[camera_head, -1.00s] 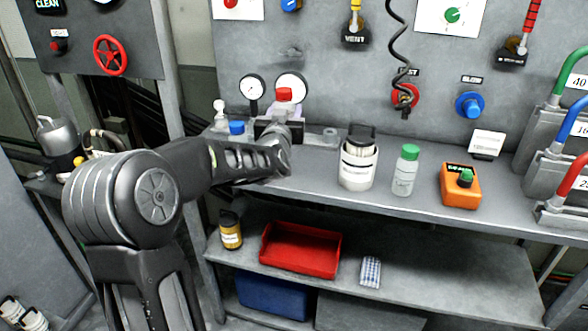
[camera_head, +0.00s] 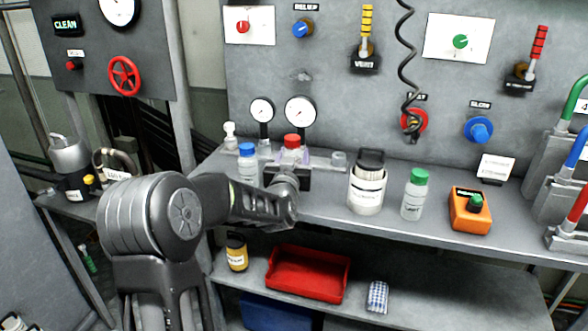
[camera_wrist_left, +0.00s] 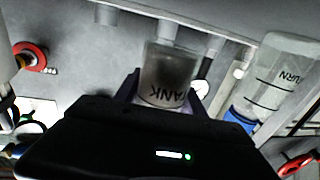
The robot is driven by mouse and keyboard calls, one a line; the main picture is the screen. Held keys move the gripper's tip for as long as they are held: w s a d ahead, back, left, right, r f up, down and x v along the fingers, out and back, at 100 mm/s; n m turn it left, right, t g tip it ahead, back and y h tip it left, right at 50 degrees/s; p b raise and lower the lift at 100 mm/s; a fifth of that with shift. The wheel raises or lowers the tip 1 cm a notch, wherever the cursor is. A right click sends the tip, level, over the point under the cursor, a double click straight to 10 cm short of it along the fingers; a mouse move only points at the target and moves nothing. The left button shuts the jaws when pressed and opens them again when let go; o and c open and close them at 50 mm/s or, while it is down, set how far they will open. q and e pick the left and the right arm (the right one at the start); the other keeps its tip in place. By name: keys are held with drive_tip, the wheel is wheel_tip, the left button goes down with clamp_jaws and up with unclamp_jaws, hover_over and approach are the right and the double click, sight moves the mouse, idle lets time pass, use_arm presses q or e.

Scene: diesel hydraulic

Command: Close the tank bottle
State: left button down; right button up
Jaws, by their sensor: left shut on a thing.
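The tank bottle stands upright in the head view, with its red cap (camera_head: 291,141) showing above my left gripper (camera_head: 288,172). In the left wrist view the bottle (camera_wrist_left: 168,75) appears inverted, with its TANK label between the two fingers. My left gripper (camera_wrist_left: 160,92) is shut on this bottle from the front, below the cap. My gripper hides most of the bottle in the head view. The cap appears on the bottle's top, but I cannot tell how tightly it sits. I cannot tell whether the base touches the bench. My right gripper is not in view.
A blue-capped bottle (camera_head: 247,165) stands just left of my gripper. Two gauges (camera_head: 300,111) stand close behind.

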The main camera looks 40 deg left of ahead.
use_arm(q)
drive_tip(key=shift+f, duration=1.9)
drive_tip(key=shift+f, duration=0.1)
drive_tip(key=c, duration=0.7)
unclamp_jaws()
